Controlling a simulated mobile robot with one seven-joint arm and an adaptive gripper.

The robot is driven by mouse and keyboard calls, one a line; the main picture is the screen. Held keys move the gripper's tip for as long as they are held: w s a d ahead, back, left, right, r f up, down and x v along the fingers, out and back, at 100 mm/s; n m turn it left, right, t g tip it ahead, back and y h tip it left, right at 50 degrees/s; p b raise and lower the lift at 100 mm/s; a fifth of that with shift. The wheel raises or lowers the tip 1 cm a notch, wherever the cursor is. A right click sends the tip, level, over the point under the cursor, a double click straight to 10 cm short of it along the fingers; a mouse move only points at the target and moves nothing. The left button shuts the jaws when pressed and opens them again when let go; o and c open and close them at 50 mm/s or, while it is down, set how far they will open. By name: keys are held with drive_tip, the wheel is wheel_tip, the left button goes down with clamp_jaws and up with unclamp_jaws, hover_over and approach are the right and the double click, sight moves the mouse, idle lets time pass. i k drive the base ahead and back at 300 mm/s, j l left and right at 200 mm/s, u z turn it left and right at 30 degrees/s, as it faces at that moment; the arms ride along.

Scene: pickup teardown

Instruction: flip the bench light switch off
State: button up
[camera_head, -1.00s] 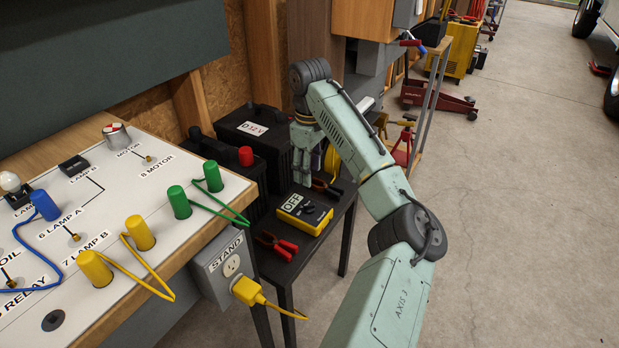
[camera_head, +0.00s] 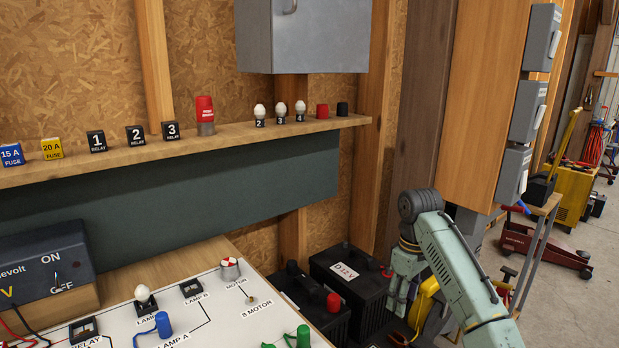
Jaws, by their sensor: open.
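No switch in view carries a readable bench light label. Several grey switch boxes are stacked on the wooden panel at the right: an upper box (camera_head: 541,38), a middle box (camera_head: 527,110) and a lower box (camera_head: 512,176). Small levers show on their right sides; their positions are too small to tell. A dark supply box (camera_head: 38,272) at the left has a small toggle (camera_head: 57,277) between ON and OFF. My gripper (camera_head: 397,303) points down in front of the black batteries, left of and below the grey boxes. It is open and seems empty.
A shelf (camera_head: 225,140) holds fuses, relays and bulbs. The white circuit board (camera_head: 225,310) lies on the bench at lower left. Black batteries (camera_head: 350,285) stand beside my gripper. A yellow machine (camera_head: 572,192) and red jack (camera_head: 545,248) stand on the floor at right.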

sight(540, 112)
drive_tip(key=l, duration=0.7)
drive_tip(key=k+l, duration=0.1)
drive_tip(key=l, duration=0.6)
